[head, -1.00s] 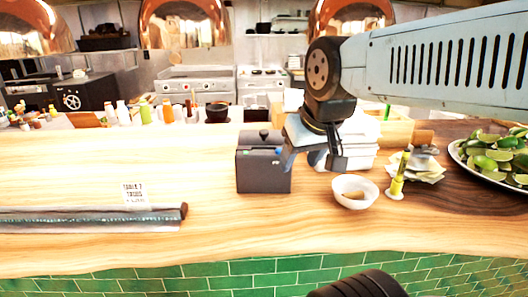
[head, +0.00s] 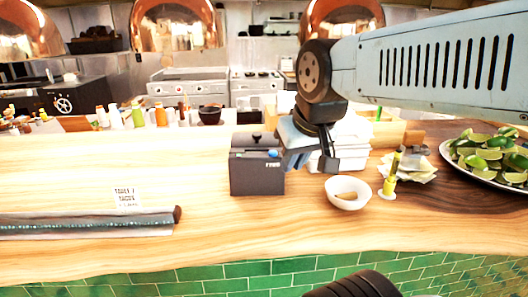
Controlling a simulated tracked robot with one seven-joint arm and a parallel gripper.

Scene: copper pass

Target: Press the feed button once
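A dark grey box-shaped printer (head: 257,178) with a black knob on top stands on the wooden counter. Small lettering shows on its upper front right, and a small blue spot that may be the feed button (head: 274,153) sits just above it. A small greenish spot shows at the upper left. My gripper (head: 312,164) hangs just right of the printer, pointing down, in front of a white stack. Its two fingers look apart with nothing between them. The left finger is very close to the printer's right edge in the picture; I cannot tell whether they touch.
A white bowl (head: 347,193) stands right of the printer, with a yellow-green bottle (head: 391,178) beside it. A plate of limes (head: 491,157) is at the far right. A long roll (head: 88,223) and a printed card (head: 127,197) lie left. The counter's front is clear.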

